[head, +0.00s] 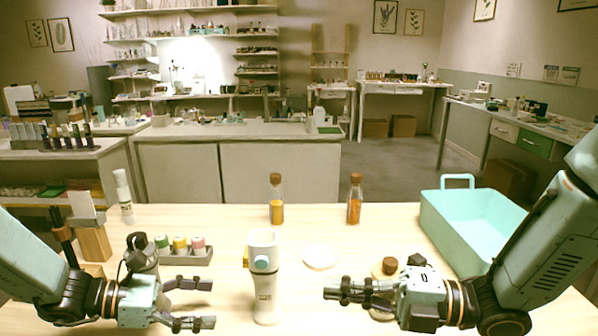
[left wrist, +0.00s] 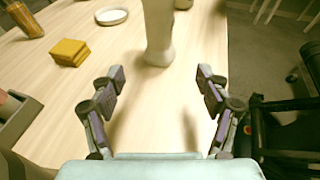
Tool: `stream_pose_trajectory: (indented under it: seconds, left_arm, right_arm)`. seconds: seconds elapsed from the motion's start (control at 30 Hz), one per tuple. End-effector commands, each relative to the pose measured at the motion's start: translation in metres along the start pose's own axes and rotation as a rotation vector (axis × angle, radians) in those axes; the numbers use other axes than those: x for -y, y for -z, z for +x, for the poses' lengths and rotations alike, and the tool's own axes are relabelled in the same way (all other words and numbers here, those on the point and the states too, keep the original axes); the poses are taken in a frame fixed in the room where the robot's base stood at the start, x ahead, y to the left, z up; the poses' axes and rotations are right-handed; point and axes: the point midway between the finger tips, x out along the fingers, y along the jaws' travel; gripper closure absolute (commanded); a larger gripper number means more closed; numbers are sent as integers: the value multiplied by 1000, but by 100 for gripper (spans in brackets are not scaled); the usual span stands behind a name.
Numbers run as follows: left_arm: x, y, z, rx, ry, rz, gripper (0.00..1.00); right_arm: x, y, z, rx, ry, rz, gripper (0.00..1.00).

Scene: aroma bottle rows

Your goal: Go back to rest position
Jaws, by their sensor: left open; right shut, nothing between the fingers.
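My left gripper (head: 212,304) is over the left part of the table, its fingers spread and empty. In the left wrist view its two open fingers (left wrist: 160,88) frame bare table, with the foot of a white device (left wrist: 158,50) just beyond them. In the head view that white device (head: 265,285) stands upright between my two grippers, apart from the left one. My right gripper (head: 328,291) is shut and empty, right of the device. It partly covers a round item with a brown cap (head: 389,265).
Two bottles with orange contents (head: 277,205) (head: 354,205) stand at the back of the table (head: 315,225). A teal basket (head: 470,230) is at the right. A grey rack (head: 200,257) with small jars is at the left. A white dish (head: 319,257) lies mid-table; a yellow block (left wrist: 69,52) shows in the wrist view.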

Motion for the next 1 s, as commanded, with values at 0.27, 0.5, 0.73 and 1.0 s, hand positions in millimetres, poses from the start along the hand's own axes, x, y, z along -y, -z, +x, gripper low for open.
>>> stream_pose_trajectory:
  seconds: [0.27, 0.5, 0.73, 1.0]
  left_arm:
    - [1, 1, 36, -3, 5, 1, 24]
    - [0, 1, 72, -2, 4, 1, 24]
    - [0, 1, 102, -1, 3, 0, 24]
    - [-1, 0, 116, 1, 1, 0, 24]
  right_arm:
    - [0, 0, 0, 0, 0, 0, 100]
    - [0, 0, 0, 0, 0, 0, 100]
    - [0, 0, 0, 0, 0, 0, 100]
    - [0, 0, 0, 0, 0, 0, 100]
